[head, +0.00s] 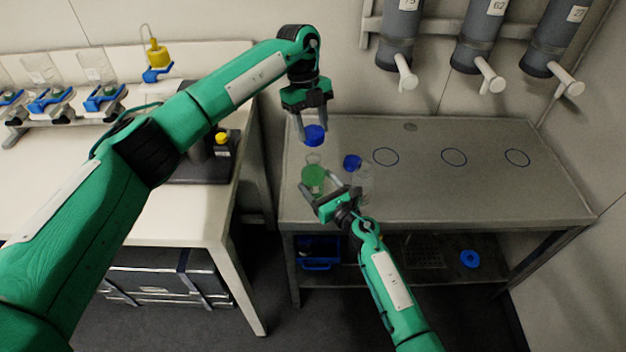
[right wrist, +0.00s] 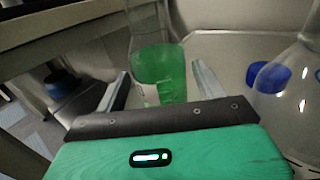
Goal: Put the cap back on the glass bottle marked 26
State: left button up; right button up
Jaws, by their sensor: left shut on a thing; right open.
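My left gripper (head: 313,122) is shut on a blue cap (head: 314,136) and holds it above a glass bottle with green liquid (head: 313,177), apart from its open neck. This bottle stands on the grey metal bench; it also shows in the right wrist view (right wrist: 160,72), between my right fingers. My right gripper (head: 327,190) is open around the lower part of this bottle; I cannot tell whether a finger touches it. No number 26 can be read in either view.
A clear glass bottle (head: 364,180) stands just right of the green one, close to my right gripper. A second blue cap (head: 352,162) lies behind it. The metal bench (head: 480,190) is clear to the right, with blue rings marked on it. Grey cylinders with spouts (head: 480,45) hang above.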

jog(key=shift+w+a, duration=0.25)
jog(key=shift+w, duration=0.15)
jog(key=c, duration=1.1)
pick_arm(q)
send_over(313, 157)
jog(key=shift+w+a+f, duration=0.1)
jog(key=shift+f, duration=1.15)
jog(key=shift+w+a+f, duration=0.1)
jog(key=shift+f, duration=1.1)
pick_arm(e)
jog(key=shift+c, duration=0.2)
pick_arm(q)
jog(key=shift+f, duration=0.1)
jog(key=shift+f, duration=0.8)
jog(key=shift+f, duration=0.55)
